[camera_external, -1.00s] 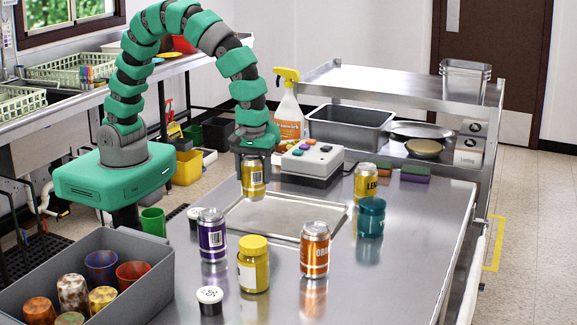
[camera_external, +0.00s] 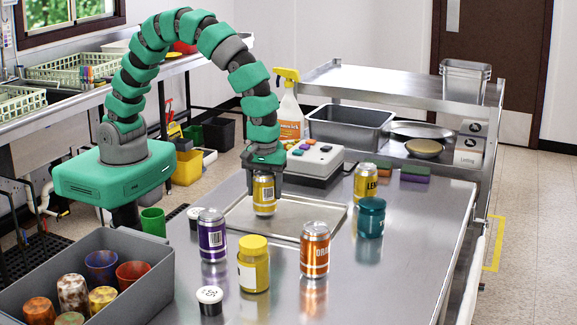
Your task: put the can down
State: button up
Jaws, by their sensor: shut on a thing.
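My gripper (camera_external: 264,178) points down and is shut on a yellow can (camera_external: 264,196) with a barcode on its side. The can is upright, over the left back part of a shallow metal tray (camera_external: 293,222) set on the steel table. I cannot tell whether its base touches the tray. Other cans stand upright on the table: a purple can (camera_external: 212,236) to the left front, an orange can (camera_external: 315,250) in front of the tray, and a yellow lemon can (camera_external: 366,184) behind it to the right.
A yellow-lidded jar (camera_external: 253,265), a teal jar (camera_external: 370,217) and a small white-topped container (camera_external: 209,301) stand around the tray. A button box (camera_external: 310,161) and spray bottle (camera_external: 290,112) are behind. A grey bin (camera_external: 145,280) of cups is front left. The table's right front is clear.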

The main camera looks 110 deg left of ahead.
jog(key=shift+f, duration=0.1)
jog(key=o, duration=1.2)
notch_tip(320, 180, up, 12)
jog(key=shift+r+b, duration=0.1)
jog(key=shift+b, duration=0.3)
